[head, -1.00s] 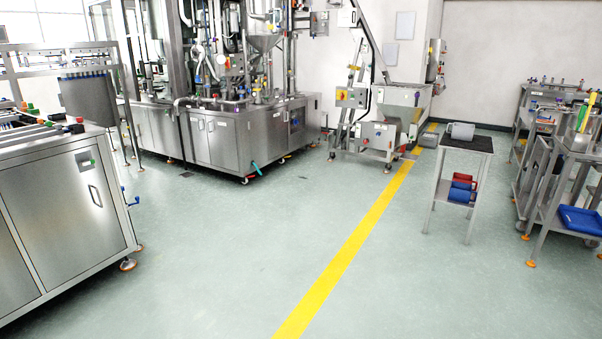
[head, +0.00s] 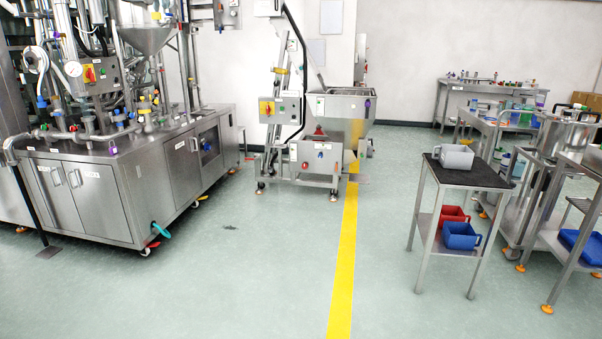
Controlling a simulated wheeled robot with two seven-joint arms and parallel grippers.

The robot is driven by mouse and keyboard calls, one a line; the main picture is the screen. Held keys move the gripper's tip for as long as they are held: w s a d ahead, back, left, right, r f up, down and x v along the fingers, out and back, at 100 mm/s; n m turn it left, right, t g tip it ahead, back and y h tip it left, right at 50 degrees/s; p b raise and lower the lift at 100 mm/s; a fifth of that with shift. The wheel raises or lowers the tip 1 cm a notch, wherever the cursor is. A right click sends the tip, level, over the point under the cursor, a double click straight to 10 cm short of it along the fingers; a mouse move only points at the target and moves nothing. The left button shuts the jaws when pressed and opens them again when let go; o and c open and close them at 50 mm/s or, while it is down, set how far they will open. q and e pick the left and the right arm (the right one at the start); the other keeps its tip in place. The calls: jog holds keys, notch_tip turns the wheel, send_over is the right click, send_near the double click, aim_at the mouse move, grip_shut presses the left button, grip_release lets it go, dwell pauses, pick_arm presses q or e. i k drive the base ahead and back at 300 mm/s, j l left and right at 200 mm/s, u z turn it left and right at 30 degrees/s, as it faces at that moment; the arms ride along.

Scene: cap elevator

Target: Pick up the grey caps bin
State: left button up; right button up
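The grey caps bin (head: 456,157) is a small light grey container with a handle at its left side. It sits upright on the dark top of a narrow metal stand (head: 471,177), right of centre in the head view. Neither of my grippers shows in the head view.
A red bin (head: 453,217) and a blue bin (head: 461,236) sit on the stand's lower shelf. Metal carts (head: 560,205) stand close on its right. A steel hopper machine (head: 335,130) stands behind left. The floor left of the stand, along the yellow line (head: 344,260), is clear.

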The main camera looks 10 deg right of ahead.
aim_at(450, 156)
jog(key=i+l+z, duration=0.25)
jog(key=i+z, duration=0.15)
jog(key=i, duration=0.8)
jog(key=i+j+z, duration=0.1)
jog(key=i+z, duration=0.3)
jog(key=i, duration=0.8)
